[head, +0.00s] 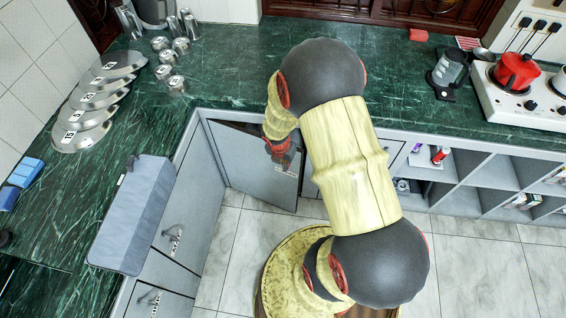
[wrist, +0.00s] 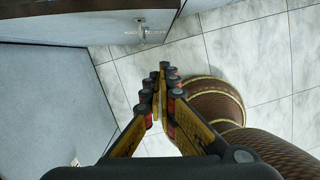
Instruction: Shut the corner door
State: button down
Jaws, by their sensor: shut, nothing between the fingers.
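The corner door (head: 252,168) is a grey cabinet door under the green counter, at the inner corner. It stands ajar, with a dark gap along its top and its right part swung out over the floor. My gripper (head: 284,160) is at the right part of this door, partly hidden by my arm; I cannot tell whether it touches. In the wrist view my gripper (wrist: 160,78) has its fingers together with nothing between them, over the tiled floor. A large grey panel (wrist: 45,110) fills the left of that view and looks like the corner door.
Left cabinet doors have metal handles (head: 174,236); a handle (wrist: 142,30) also shows in the wrist view. Open grey shelves (head: 490,172) stand to the right. A grey folded cloth-like item (head: 132,215) overhangs the left counter edge. The tiled floor (head: 470,265) is clear at right.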

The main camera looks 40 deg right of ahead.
jog(key=w+d+f+b, duration=0.3)
jog(key=d+f+b, duration=0.2)
jog(key=f, duration=0.4)
jog(key=shift+d+f+b, duration=0.35)
jog(key=shift+d+b, duration=0.05)
jog(key=shift+b, duration=0.2)
jog(key=shift+w, duration=0.1)
jog(key=w+d+p, duration=0.3)
jog(key=d+p, duration=0.4)
jog(key=shift+w+d+n, duration=0.3)
jog(key=shift+w+n, duration=0.05)
jog(key=shift+n, duration=0.05)
